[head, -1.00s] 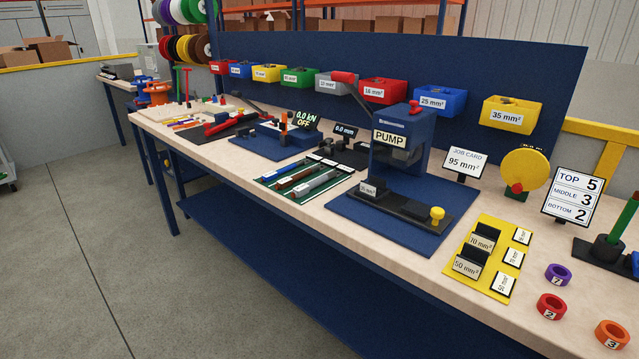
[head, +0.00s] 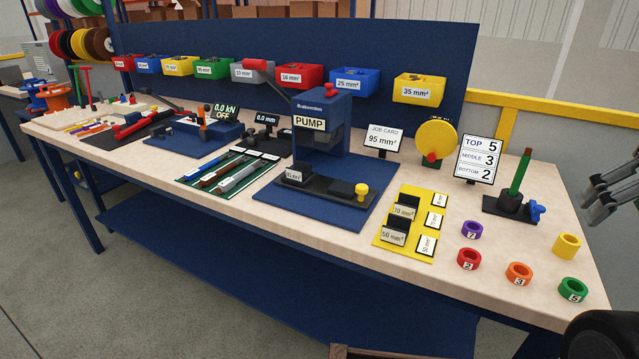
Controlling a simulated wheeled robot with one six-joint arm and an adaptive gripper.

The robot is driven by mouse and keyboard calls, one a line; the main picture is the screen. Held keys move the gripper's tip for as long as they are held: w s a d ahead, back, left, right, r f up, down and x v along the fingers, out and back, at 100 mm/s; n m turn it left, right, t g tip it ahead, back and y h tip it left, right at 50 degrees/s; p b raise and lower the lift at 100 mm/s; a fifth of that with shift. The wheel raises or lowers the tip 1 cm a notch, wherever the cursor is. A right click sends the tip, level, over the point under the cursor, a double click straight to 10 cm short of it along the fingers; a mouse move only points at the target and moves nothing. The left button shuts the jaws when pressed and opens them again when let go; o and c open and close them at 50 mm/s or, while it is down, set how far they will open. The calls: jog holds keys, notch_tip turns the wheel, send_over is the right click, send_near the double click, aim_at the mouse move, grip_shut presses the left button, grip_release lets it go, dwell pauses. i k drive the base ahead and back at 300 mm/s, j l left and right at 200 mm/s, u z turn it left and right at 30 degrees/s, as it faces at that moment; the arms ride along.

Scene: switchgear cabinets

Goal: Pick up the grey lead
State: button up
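The grey lead (head: 238,179) lies on a dark green mat (head: 228,197) on the workbench, left of the blue pump press. Small white labels sit at the mat's far end. My gripper (head: 592,204) shows only in part at the right edge of the head view, far from the leads. Its opening cannot be made out.
The pump press (head: 320,125) stands right of the mat on a blue base. A yellow label board (head: 421,205), coloured rings and a post stand (head: 512,203) fill the bench's right part. Coloured bins (head: 419,88) hang on the blue back panel. Floor is clear at front left.

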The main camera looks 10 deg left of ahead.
aim_at(226, 185)
jog(key=i+j+u, duration=0.1)
jog(key=j, duration=0.3)
jog(key=i+j+u, duration=0.1)
jog(key=j, duration=0.3)
jog(key=i+j+u, duration=0.1)
jog(key=j, duration=0.3)
jog(key=i+j+u, duration=0.1)
jog(key=j, duration=0.3)
jog(key=i+j+u, duration=0.1)
jog(key=i+j, duration=0.15)
jog(key=j, duration=0.1)
